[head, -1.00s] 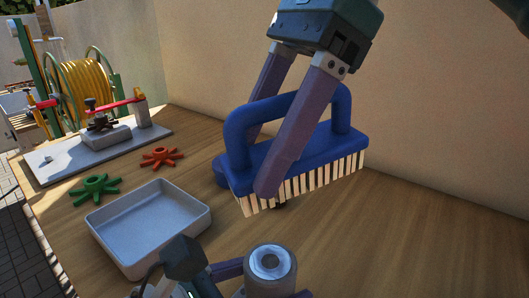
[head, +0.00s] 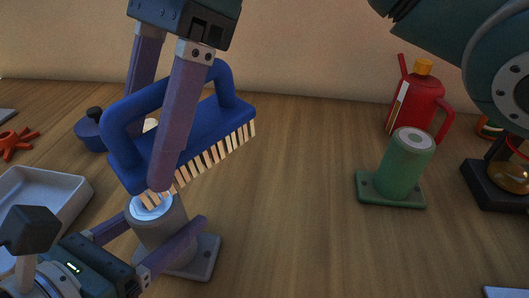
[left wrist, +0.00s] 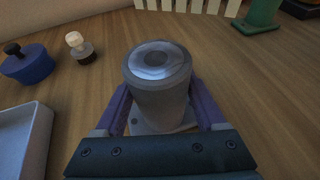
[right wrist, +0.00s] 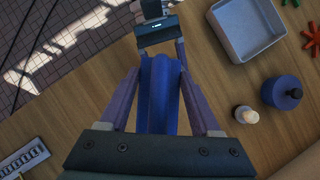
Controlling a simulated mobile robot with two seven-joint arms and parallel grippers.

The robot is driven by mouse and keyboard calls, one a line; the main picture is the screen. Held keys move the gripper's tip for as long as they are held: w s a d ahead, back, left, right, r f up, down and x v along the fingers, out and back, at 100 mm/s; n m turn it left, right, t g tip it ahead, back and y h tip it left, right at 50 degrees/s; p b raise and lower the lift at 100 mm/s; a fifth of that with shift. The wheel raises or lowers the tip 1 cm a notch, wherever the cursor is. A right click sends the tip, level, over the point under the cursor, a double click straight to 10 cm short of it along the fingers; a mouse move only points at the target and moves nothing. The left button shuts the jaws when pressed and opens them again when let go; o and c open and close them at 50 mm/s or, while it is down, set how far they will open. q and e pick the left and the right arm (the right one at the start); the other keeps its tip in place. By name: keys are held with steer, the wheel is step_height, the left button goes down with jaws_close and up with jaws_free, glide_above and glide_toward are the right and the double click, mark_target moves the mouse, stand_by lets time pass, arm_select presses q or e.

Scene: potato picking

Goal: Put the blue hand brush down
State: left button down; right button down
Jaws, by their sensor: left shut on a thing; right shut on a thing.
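The blue hand brush (head: 205,120), with pale bristles, is held by its arched handle in my right gripper (head: 160,165). It appears raised above the table, bristles down. The handle shows between the fingers in the right wrist view (right wrist: 158,95). My left gripper (head: 172,235) is shut around a grey cylinder (head: 155,225) with a light round top, at a grey base plate (head: 205,258). The cylinder fills the jaws in the left wrist view (left wrist: 158,85). In the head view the brush's near end overlaps the cylinder's top; I cannot tell whether they touch.
A green cylinder (head: 405,165) on a green plate, a red can (head: 415,100) and a dark stand (head: 490,185) are at right. A grey tray (head: 75,205), blue lidded pot (head: 88,130) and orange star piece (head: 14,142) are at left. The middle table (head: 300,190) is clear.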

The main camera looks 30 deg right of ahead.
steer(key=shift+m+y, duration=0.5)
steer(key=shift+m, duration=0.4)
steer(key=s+d+f, duration=0.2)
steer(key=s+f, duration=0.1)
steer(key=s+d+f, duration=0.2)
steer(key=s+f, duration=0.1)
steer(key=f, duration=0.1)
steer(key=s+d+f, duration=0.2)
steer(key=s+f, duration=0.2)
steer(key=shift+d+f, duration=0.15)
steer(key=shift+d, duration=0.15)
steer(key=shift+f, duration=2.4)
steer(key=shift+f, duration=0.15)
steer(key=shift+c, duration=0.5)
jaws_free()
steer(key=shift+w, duration=0.1)
steer(key=v, duration=1.2)
steer(key=shift+s, duration=0.25)
